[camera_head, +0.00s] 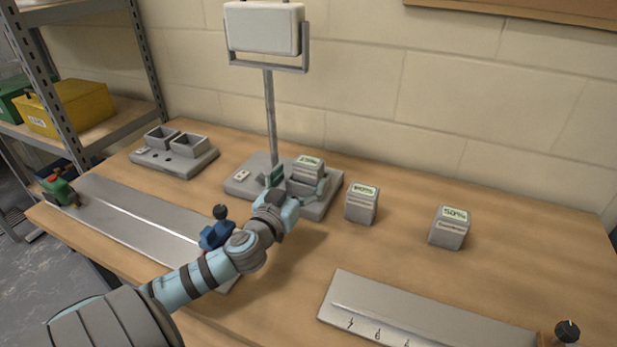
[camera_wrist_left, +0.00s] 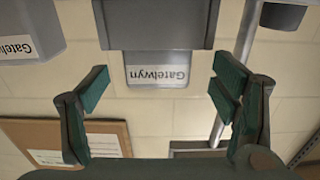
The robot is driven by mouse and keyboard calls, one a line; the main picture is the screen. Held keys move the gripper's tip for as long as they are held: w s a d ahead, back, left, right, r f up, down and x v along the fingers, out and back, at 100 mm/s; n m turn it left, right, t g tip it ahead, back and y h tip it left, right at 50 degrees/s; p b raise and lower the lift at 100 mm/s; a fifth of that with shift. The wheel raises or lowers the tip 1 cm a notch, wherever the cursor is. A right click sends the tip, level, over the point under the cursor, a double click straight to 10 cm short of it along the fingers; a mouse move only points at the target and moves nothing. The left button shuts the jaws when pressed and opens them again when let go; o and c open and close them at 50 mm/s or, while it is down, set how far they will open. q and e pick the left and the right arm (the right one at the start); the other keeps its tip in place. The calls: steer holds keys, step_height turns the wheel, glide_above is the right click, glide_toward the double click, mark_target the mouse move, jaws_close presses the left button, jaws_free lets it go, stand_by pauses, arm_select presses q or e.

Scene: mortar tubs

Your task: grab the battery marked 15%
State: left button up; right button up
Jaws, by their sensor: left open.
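Three pale grey batteries with green displays show in the head view. One battery (camera_head: 309,167) sits in the dock (camera_head: 244,181) under the lamp; its display is too small to read. A second battery (camera_head: 361,206) stands on the bench just right of the dock, its number unclear. A third battery (camera_head: 449,229) farther right reads 50%. My left gripper (camera_head: 281,184) is at the dock, left of and in front of the docked battery. In the left wrist view my left gripper (camera_wrist_left: 158,88) is open, with an upside-down "Gatelwyn" label (camera_wrist_left: 157,76) between its fingers. My right gripper is not seen.
A lamp (camera_head: 264,27) on a thin post rises behind my gripper. A twin-socket block (camera_head: 175,158) stands to the left. A metal rail with a blue-clamped slider (camera_head: 217,233) lies below my arm; a metal plate (camera_head: 420,318) is at front right. The bench between the batteries is clear.

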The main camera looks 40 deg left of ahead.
mark_target(305, 174)
arm_select(q)
steer(key=x, duration=0.4)
steer(key=shift+w+r, duration=0.2)
steer(key=shift+w, duration=0.05)
steer(key=shift+w+f, duration=0.1)
steer(key=shift+w, duration=0.25)
steer(key=shift+s, duration=0.1)
steer(key=c, duration=1.6)
